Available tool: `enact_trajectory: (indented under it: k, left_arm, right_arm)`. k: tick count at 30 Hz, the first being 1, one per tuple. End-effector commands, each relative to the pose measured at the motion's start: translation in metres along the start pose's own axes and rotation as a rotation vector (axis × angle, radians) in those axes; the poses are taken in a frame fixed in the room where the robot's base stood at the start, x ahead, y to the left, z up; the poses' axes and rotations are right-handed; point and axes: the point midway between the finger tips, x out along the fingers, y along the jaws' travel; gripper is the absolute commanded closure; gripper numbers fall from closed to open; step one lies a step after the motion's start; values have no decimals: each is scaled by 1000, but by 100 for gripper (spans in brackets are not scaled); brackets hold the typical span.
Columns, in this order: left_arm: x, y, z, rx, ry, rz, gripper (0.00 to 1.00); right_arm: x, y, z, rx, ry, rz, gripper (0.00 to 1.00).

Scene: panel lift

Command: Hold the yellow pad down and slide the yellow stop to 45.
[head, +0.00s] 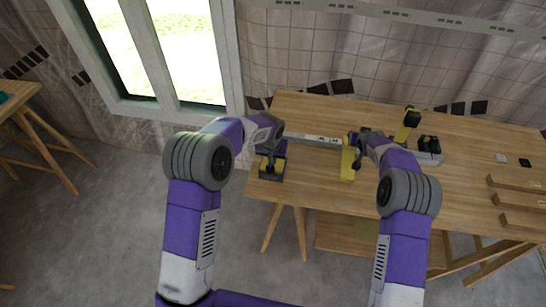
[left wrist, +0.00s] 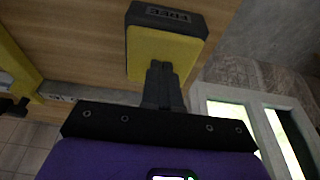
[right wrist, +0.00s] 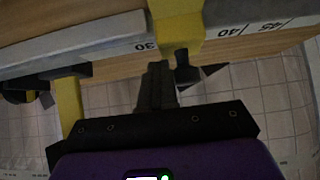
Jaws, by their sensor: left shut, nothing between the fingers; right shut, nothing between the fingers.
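The yellow pad (head: 266,167) sits on a dark block at the table's left end; the left wrist view shows its yellow face (left wrist: 150,45) and a label reading FREE. My left gripper (head: 271,153) is shut and empty, its tips over the pad's edge; I cannot tell whether they touch. The yellow stop (head: 347,165) crosses the pale rail (head: 322,140). In the right wrist view the stop (right wrist: 177,22) lies between the marks 30 and 40, with 45 further right. My right gripper (right wrist: 160,68) is shut and empty, its tips close beside the stop; contact is unclear.
A yellow post with a black top (head: 408,122) and a dark device (head: 429,146) stand right of the stop. Wooden strips (head: 515,182) and two small tiles lie at the table's right.

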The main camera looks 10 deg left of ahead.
Motion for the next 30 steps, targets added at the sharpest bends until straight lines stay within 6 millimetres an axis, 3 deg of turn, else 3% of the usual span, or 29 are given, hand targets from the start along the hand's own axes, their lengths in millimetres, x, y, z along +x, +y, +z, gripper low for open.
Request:
enact_trajectory:
  k: [30]
  left_arm:
    - [5,0,5,1,-16,-2,100]
  right_arm:
    - [0,-32,0,0,1,-2,100]
